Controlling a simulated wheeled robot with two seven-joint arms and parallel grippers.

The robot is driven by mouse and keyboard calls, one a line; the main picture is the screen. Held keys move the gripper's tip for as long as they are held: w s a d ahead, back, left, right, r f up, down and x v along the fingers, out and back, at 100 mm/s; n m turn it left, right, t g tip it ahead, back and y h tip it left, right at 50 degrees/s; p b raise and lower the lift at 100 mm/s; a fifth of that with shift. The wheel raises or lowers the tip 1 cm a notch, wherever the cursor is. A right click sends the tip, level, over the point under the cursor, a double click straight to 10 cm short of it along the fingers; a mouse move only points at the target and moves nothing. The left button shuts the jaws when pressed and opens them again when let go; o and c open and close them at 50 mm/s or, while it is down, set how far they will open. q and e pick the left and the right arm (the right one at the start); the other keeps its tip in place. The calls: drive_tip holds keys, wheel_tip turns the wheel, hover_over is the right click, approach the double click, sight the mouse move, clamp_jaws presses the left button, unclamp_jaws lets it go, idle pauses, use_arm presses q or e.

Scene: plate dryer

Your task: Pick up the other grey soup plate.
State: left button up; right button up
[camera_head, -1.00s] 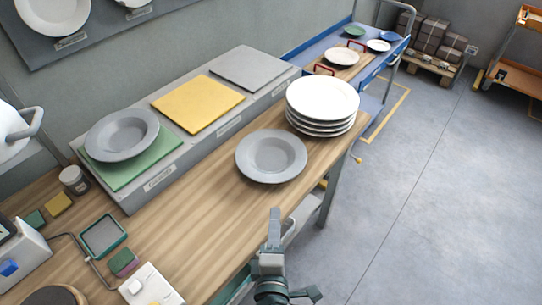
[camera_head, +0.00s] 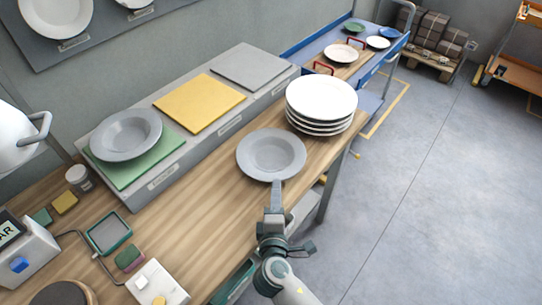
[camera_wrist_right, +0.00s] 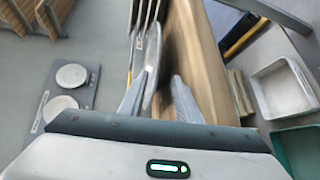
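One grey soup plate (camera_head: 271,155) lies flat on the wooden bench near its front edge. Another grey soup plate (camera_head: 126,134) lies on the green square (camera_head: 172,150) of the grey raised block. My right gripper (camera_head: 277,184) is at the near rim of the plate on the bench. In the right wrist view that grey plate (camera_wrist_right: 152,66) is seen edge-on, its rim between the two open fingers of my right gripper (camera_wrist_right: 157,97). I cannot tell whether either finger touches it.
A stack of several white plates (camera_head: 321,98) stands just behind and right of the bench plate. The block also has a yellow square (camera_head: 199,102) and a dark grey square (camera_head: 248,65). A white scale-like device (camera_head: 157,284) and small boxes occupy the near left.

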drive_tip(key=shift+w+r+p, duration=0.15)
drive_tip(key=shift+w+p, duration=0.25)
drive_tip(key=shift+w, duration=0.1)
drive_tip(key=w, duration=0.1)
drive_tip(key=w+p, duration=0.2)
drive_tip(key=shift+w+d+f, duration=0.2)
drive_tip(key=shift+w+f, duration=0.25)
drive_tip(key=shift+w, duration=0.15)
clamp_jaws()
